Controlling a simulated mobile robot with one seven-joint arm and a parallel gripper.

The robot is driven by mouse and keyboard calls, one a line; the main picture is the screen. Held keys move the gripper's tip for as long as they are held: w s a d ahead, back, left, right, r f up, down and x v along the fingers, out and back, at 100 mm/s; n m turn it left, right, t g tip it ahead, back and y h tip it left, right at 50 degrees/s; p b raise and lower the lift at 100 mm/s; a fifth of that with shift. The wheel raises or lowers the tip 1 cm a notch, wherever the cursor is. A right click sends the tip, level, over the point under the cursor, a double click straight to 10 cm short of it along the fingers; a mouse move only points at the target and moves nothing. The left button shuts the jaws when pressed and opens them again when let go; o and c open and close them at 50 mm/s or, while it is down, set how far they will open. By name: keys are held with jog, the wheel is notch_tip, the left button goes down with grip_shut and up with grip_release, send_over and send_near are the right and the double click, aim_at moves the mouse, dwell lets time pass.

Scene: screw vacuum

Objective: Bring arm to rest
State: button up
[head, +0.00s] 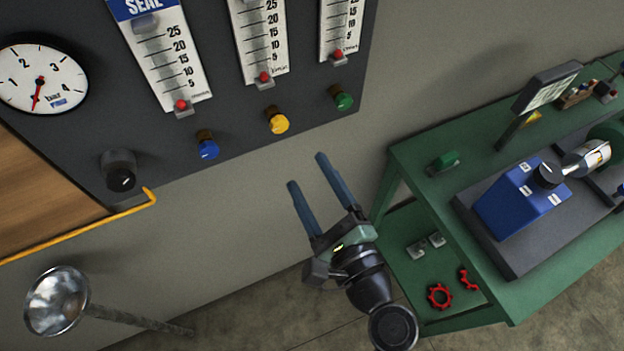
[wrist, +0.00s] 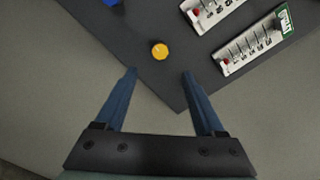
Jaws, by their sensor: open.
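My gripper (head: 304,170) is open, with two long blue fingers spread apart and nothing between them. In the head view it is raised in front of the grey wall, below the dark gauge panel (head: 225,120) and left of the green workbench. In the wrist view the open fingers (wrist: 158,74) point towards the panel's lower corner (wrist: 180,100). A yellow knob (wrist: 159,50) shows beyond the gap between the fingertips. I cannot tell exactly how far the fingertips are from the panel.
The green workbench (head: 420,160) with a blue machine (head: 520,198) stands right of my arm. The panel carries a round dial (head: 42,79), flow scales and a blue knob (head: 207,148). A metal funnel-shaped object (head: 57,301) is at lower left. Bare wall lies below the panel.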

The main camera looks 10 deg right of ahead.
dwell(0.4)
jog(key=w+a+r+n+t, duration=0.15)
jog(key=w+r+n, duration=0.25)
jog(key=r+n, duration=0.5)
jog(key=w+a+r+n+t, duration=0.15)
jog(key=w+r+n, duration=0.3)
jog(key=r, duration=0.85)
jog(key=s+r+n+t+h, duration=0.2)
jog(key=s+r+n, duration=0.3)
jog(key=r, duration=0.8)
jog(key=s+a+r+n+t+h, duration=0.1)
jog(key=s+r+n+t+h, duration=0.2)
jog(key=r, duration=1)
jog(key=s+n+t, duration=0.2)
jog(key=s, duration=0.1)
jog(key=shift+s+r+h, duration=0.2)
jog(key=shift+r+h, duration=0.1)
jog(key=shift+r, duration=0.1)
